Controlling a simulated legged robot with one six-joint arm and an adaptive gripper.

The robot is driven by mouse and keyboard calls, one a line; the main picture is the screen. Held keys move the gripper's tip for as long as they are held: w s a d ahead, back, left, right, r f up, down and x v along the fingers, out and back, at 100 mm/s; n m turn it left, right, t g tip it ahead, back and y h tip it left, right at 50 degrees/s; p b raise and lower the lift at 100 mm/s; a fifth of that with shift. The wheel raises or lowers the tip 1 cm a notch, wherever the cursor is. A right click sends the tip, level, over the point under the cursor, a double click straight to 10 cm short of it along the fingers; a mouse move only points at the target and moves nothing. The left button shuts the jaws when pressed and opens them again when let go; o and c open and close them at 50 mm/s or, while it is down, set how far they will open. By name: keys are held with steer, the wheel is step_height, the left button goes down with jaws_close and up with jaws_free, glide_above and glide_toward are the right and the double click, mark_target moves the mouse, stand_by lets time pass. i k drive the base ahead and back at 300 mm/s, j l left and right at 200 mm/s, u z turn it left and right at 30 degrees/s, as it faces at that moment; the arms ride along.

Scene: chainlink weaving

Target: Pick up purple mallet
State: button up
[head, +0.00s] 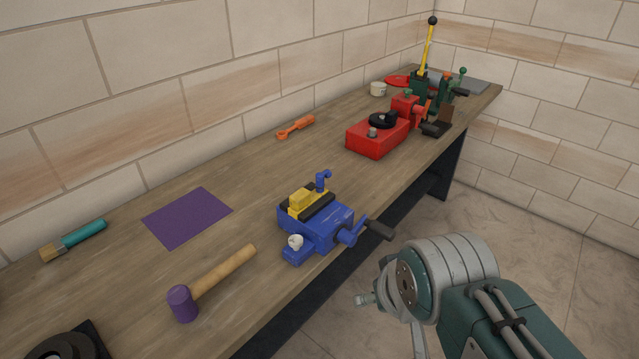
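The purple mallet (215,283) lies on the workbench near its front edge at the lower left. Its purple head (182,303) is toward the front left, and its wooden handle points up and right toward the blue vise. The whole mallet shows. My gripper (370,299) is at the lower right, off the bench's front edge, to the right of the mallet and well apart from it. Only a small part of it shows beside my wrist, and I cannot tell whether its fingers are open or shut. I see nothing held.
The blue vise (318,232) stands right of the mallet, its handle (377,230) jutting past the edge. A purple sheet (187,217) lies behind the mallet, a brush (75,240) at left, a dark object (62,347) in the front corner. A red machine (378,135) stands farther back.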

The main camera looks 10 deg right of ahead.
mark_target(181, 298)
steer(key=i+l+u, duration=0.15)
steer(key=u, duration=0.3)
steer(key=i+l+u, duration=0.2)
steer(key=u, duration=0.25)
steer(key=i+l+u, duration=0.15)
steer(key=l+u, duration=0.15)
steer(key=u, duration=0.15)
